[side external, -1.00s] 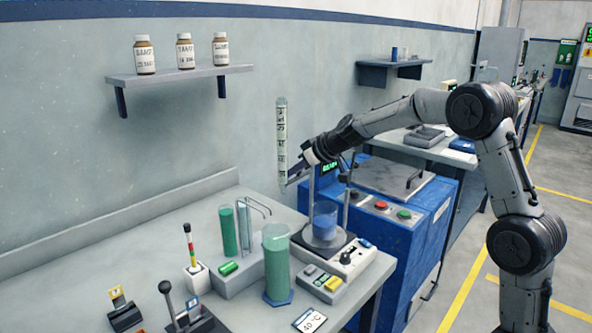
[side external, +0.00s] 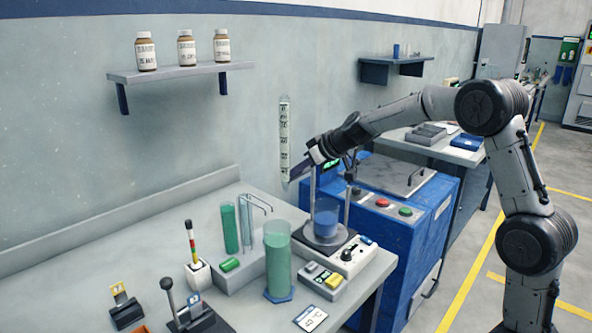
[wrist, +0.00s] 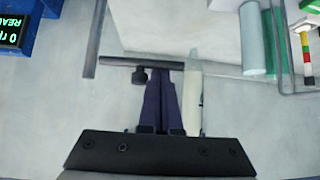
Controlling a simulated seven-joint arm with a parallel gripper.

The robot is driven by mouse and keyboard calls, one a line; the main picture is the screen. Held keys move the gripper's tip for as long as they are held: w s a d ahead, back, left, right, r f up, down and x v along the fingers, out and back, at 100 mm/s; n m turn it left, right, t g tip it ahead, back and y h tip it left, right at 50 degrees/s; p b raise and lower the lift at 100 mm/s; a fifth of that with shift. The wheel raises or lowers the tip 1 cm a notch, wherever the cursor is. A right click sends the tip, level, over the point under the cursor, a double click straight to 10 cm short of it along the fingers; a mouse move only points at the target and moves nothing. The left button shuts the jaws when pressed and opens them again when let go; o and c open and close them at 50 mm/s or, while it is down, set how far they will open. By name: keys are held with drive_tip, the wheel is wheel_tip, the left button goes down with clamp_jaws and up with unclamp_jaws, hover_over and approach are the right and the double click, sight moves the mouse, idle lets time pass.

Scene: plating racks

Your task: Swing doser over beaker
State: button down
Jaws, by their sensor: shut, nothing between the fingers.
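The doser (side external: 285,140) is a slim, pale upright tube with dark markings, left of the beaker and higher up. The beaker (side external: 325,222) holds blue liquid and stands on the stirrer plate between thin rods. My gripper (side external: 292,178) is beside the doser's lower end. In the wrist view, my gripper (wrist: 164,72) has its dark fingers shut together with nothing between them. The pale doser tube (wrist: 193,100) lies right beside them, and the fingertips are close to a dark crossbar (wrist: 120,61); I cannot tell if they touch. The beaker is not clear in the wrist view.
A tall cylinder of green liquid (side external: 278,262) stands on the bench left of the stirrer (side external: 345,262). Further left are a smaller green tube (side external: 228,229), a striped indicator (side external: 190,242) and a lever (side external: 167,288). A blue machine (side external: 425,240) stands to the right.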

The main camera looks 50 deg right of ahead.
drive_tip(key=shift+s, duration=0.25)
drive_tip(key=shift+s+d, duration=0.3)
drive_tip(key=shift+s, duration=0.35)
drive_tip(key=shift+s+d, duration=0.3)
drive_tip(key=shift+s, duration=0.35)
